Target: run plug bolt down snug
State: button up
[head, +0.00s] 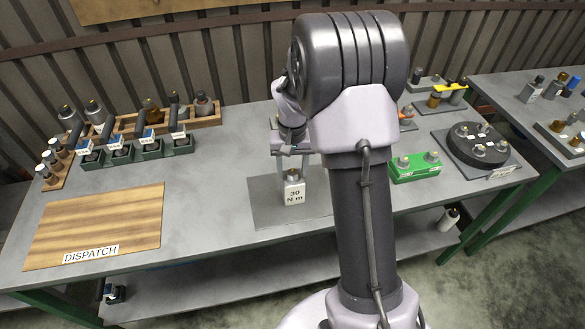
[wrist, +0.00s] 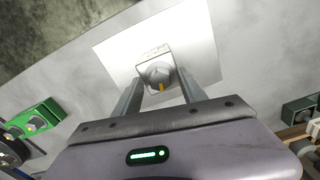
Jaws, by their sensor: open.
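A small pale block (head: 294,196) labelled "30 N m" stands on a grey plate (head: 262,205) near the middle of the bench. A metal bolt (head: 293,175) stands in its top; the wrist view shows the bolt head (wrist: 158,72) from above with a yellow mark. My gripper (head: 292,152) is above the block, pointing down. In the wrist view my gripper (wrist: 163,76) is open, with one finger on each side of the bolt head. I cannot tell whether either finger touches it. The bolt's seating depth is hidden.
A wooden DISPATCH board (head: 100,225) lies at the left. A green block (head: 415,167) and a black round fixture (head: 478,145) are at the right. Bench around the plate is clear.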

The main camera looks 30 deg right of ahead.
aim_at(292, 172)
notch_tip(292, 172, up, 17)
jog(key=p, duration=0.5)
jog(key=shift+r+p, duration=0.2)
jog(key=shift+p, duration=0.15)
